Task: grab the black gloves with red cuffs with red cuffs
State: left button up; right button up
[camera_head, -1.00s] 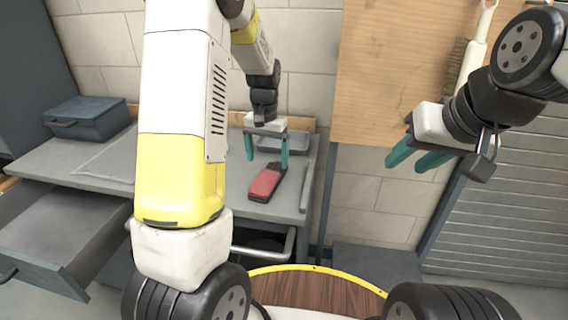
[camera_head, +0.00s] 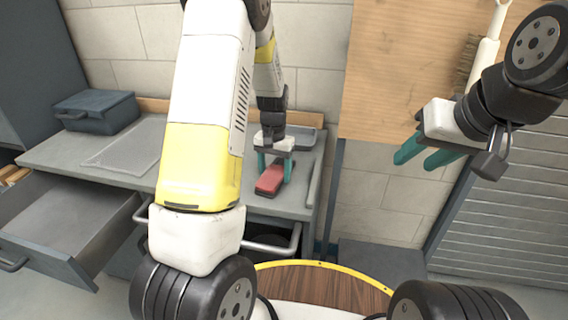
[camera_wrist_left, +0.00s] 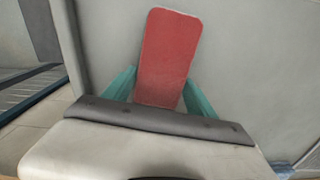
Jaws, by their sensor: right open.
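The black gloves with red cuffs (camera_head: 270,179) lie on the grey workbench, with the red part facing the near edge. In the left wrist view the red cuff (camera_wrist_left: 167,55) shows between the two teal fingers, and the rest is hidden behind the gripper body. My left gripper (camera_head: 274,170) is lowered over the gloves, its fingers open on either side of them, with no clear contact. My right gripper (camera_head: 425,158) is open and empty, raised in front of the wooden board.
The workbench (camera_head: 62,152) carries a dark blue toolbox (camera_head: 97,110), a flat clear sheet (camera_head: 128,148) and a grey tray (camera_head: 303,137) behind the gloves. An open drawer (camera_head: 75,215) juts out at lower left. A brush (camera_head: 481,50) hangs on the wooden board (camera_head: 400,70).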

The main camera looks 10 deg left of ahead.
pick_arm(q)
jog(key=c, duration=0.9)
jog(key=shift+o, duration=0.2)
jog(key=shift+r, duration=0.1)
